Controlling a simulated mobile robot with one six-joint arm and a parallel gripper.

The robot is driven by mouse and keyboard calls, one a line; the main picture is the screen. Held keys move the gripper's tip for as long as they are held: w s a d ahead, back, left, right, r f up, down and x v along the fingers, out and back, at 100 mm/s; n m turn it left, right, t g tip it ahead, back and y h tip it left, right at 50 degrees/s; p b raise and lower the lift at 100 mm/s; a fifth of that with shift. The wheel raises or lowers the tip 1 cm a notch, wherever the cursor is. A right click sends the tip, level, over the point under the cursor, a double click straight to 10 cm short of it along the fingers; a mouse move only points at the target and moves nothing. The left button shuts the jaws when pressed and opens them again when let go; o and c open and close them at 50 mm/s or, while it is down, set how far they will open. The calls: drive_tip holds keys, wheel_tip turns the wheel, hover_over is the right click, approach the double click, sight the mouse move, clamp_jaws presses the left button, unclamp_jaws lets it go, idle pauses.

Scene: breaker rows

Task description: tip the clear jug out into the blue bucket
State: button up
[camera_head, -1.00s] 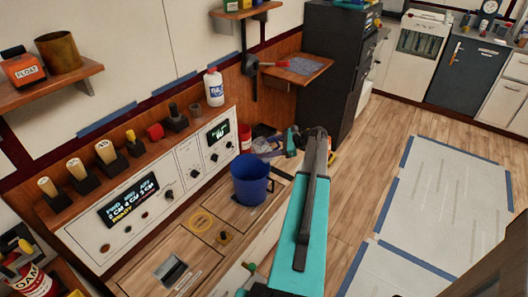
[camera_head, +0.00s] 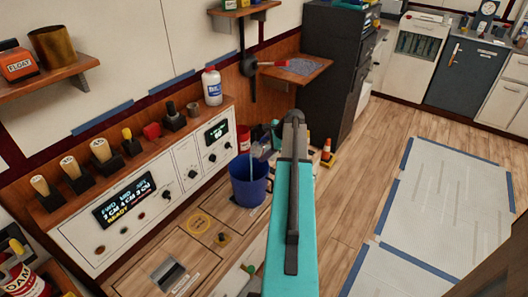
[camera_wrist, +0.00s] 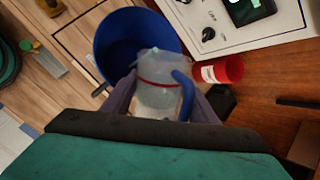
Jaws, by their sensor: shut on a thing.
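The blue bucket (camera_head: 247,188) stands on the wooden worktop, left of my arm in the head view. It also shows in the wrist view (camera_wrist: 113,38), where its inside looks dark and no contents can be made out. The clear jug (camera_wrist: 158,94), with a red band and a blue handle, is held between my gripper's fingers (camera_wrist: 163,104). In the head view the jug (camera_head: 261,150) is a pale shape over the bucket's back rim, partly hidden by my arm. Its exact tilt is hard to tell.
A red can (camera_wrist: 220,70) is close beside the jug. The control panel (camera_head: 125,210) with knobs and displays runs behind the bucket. A white bottle (camera_head: 212,87) stands on the panel's ledge. An orange cone (camera_head: 326,150) is right of my arm.

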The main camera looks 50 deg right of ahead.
drive_tip(key=shift+w+a+f+g+h, duration=0.15)
drive_tip(key=shift+a+f+g+h, duration=0.1)
drive_tip(key=shift+g+h, duration=0.35)
drive_tip(key=shift+w+a+f+n+g+h, duration=0.2)
drive_tip(key=shift+f+n+g+h, duration=0.15)
drive_tip(key=shift+h, duration=0.35)
drive_tip(key=shift+w+a+f+n+g+h, duration=0.15)
drive_tip(key=shift+f+n+g+h, duration=0.1)
drive_tip(key=shift+f+g+h, duration=0.35)
drive_tip(key=shift+r, duration=0.2)
idle(0.9)
